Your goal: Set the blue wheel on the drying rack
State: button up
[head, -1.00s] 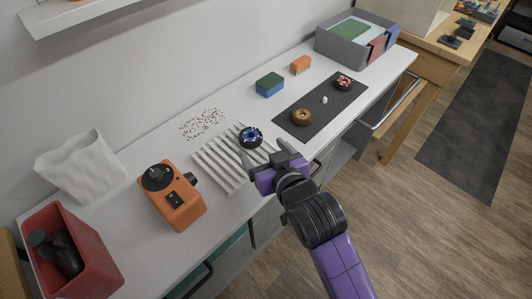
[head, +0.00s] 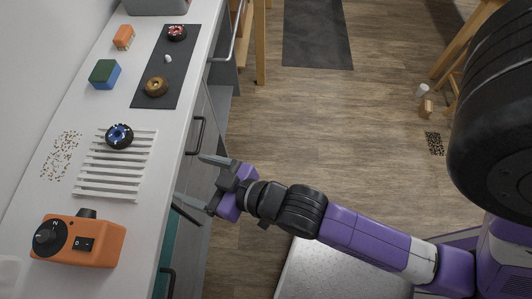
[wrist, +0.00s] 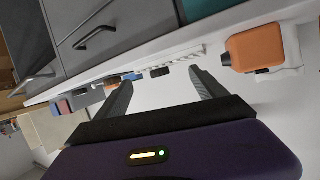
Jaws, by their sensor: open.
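The blue wheel (head: 119,136), with a black tyre and blue hub, lies on the far end of the white slatted drying rack (head: 108,183) on the counter in the head view. My gripper (head: 202,184) is open and empty, out past the counter's front edge, to the right of the rack and apart from the wheel. In the wrist view the two fingers (wrist: 161,92) stand wide apart with nothing between them. The rack's edge (wrist: 190,54) shows there beyond the fingers.
An orange device (head: 82,241) with a black dial stands at the near end of the rack. A dark mat (head: 176,67) holds a gold wheel (head: 156,87) and a red wheel (head: 177,33). A green-and-blue block (head: 104,74) and an orange block (head: 123,37) sit behind. Drawer handles (head: 196,136) stick out in front.

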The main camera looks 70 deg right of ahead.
jog(key=s+d+r, duration=0.1)
jog(key=s+r, duration=0.1)
jog(key=s, duration=0.7)
jog(key=s+d+r+n, duration=0.1)
jog(key=s+r, duration=0.2)
jog(key=s, duration=0.6)
jog(key=shift+s+d+r+t, duration=0.2)
jog(key=shift+s+d+t, duration=0.15)
jog(key=shift+s+t, duration=0.05)
